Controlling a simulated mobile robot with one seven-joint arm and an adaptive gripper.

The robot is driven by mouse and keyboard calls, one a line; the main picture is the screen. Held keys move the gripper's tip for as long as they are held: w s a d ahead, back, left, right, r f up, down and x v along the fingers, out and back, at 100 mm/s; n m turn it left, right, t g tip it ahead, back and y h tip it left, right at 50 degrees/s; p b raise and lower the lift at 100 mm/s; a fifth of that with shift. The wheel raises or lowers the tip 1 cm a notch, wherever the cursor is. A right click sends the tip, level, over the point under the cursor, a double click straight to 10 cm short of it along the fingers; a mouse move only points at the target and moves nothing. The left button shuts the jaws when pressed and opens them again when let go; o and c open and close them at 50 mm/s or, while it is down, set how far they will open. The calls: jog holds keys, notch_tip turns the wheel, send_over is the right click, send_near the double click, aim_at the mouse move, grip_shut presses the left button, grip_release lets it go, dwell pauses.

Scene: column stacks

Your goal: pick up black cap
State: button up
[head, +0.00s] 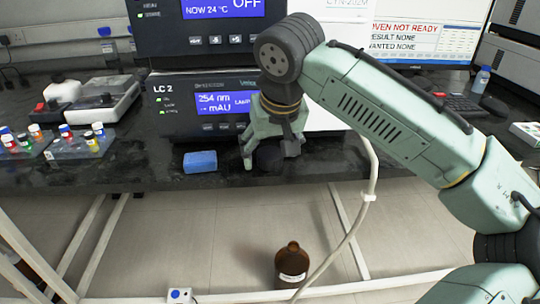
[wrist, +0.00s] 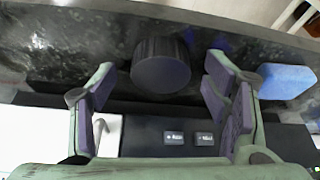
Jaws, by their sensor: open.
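The black cap (wrist: 161,65) is a round, ribbed, dark cap on the dark benchtop near its front edge. In the wrist view it sits between and slightly beyond the two fingertips of my gripper (wrist: 158,85). In the head view my gripper (head: 270,158) points down at the bench edge in front of the LC 2 instrument, and the cap (head: 267,158) shows dark between the fingers. My gripper is open, with a gap visible on both sides of the cap in the wrist view.
A blue block (head: 200,162) lies left of my gripper, near the front edge. The LC 2 instrument (head: 178,118) stands close behind. Racks of small vials (head: 82,146) are at the left. A brown bottle (head: 291,266) stands below the bench, and a pale hose (head: 368,190) hangs in front.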

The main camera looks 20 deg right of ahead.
aim_at(268, 149)
jog(key=shift+c, duration=0.5)
jog(key=c, duration=0.7)
jog(key=shift+r, duration=0.1)
jog(key=shift+c, duration=0.2)
jog(key=shift+r, duration=0.2)
notch_tip(268, 149, up, 3)
jog(key=shift+r+p, duration=0.1)
jog(key=shift+p, duration=0.2)
jog(key=s+a, duration=0.2)
jog(key=s, duration=0.5)
jog(key=s+a+r, duration=0.1)
jog(key=s+a, duration=0.1)
jog(key=s, duration=0.6)
jog(key=shift+s+a, duration=0.2)
jog(key=shift+a, duration=0.1)
jog(key=shift+r, duration=0.1)
